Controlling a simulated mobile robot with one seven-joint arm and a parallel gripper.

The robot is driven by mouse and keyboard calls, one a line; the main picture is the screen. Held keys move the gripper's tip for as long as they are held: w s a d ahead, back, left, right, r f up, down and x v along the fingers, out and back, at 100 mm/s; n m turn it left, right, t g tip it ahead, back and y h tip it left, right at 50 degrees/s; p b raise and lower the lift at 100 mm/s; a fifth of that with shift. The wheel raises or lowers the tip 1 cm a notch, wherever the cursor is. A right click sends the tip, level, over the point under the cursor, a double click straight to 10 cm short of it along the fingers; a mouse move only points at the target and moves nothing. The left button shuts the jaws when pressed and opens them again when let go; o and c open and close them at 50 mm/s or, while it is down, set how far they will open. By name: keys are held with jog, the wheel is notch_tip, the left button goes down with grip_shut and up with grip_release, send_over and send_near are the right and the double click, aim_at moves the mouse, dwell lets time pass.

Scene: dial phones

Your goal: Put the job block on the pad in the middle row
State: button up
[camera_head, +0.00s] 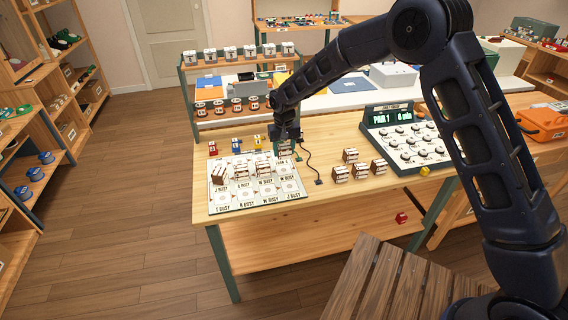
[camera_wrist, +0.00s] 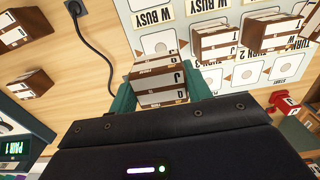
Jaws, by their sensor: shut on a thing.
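My gripper (camera_head: 287,142) is over the back right corner of the white board (camera_head: 237,197). Its two teal fingers (camera_wrist: 160,95) are shut on a brown-and-white block (camera_wrist: 158,78) with letters on its faces, one like a J. I cannot tell from the lettering whether it is the job block. The board has rows of pads with printed labels such as "W BUSY" (camera_wrist: 152,18). Similar blocks stand on the board, one at the left (camera_head: 219,175) and others beside it; they also show in the wrist view (camera_wrist: 214,42). The held block's underside is hidden.
Several loose blocks (camera_head: 360,170) stand on the table right of the board. A black cable (camera_head: 307,160) lies between them. A keypad console with a lit display (camera_head: 390,117) stands farther right. Small red, blue and yellow items (camera_head: 236,144) and a block rack (camera_head: 232,106) are behind.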

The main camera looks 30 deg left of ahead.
aim_at(284, 146)
jog(key=shift+f, duration=3.5)
jog(key=o, duration=1)
jog(key=shift+f, duration=0.1)
notch_tip(284, 146, up, 12)
jog(key=shift+r, duration=0.15)
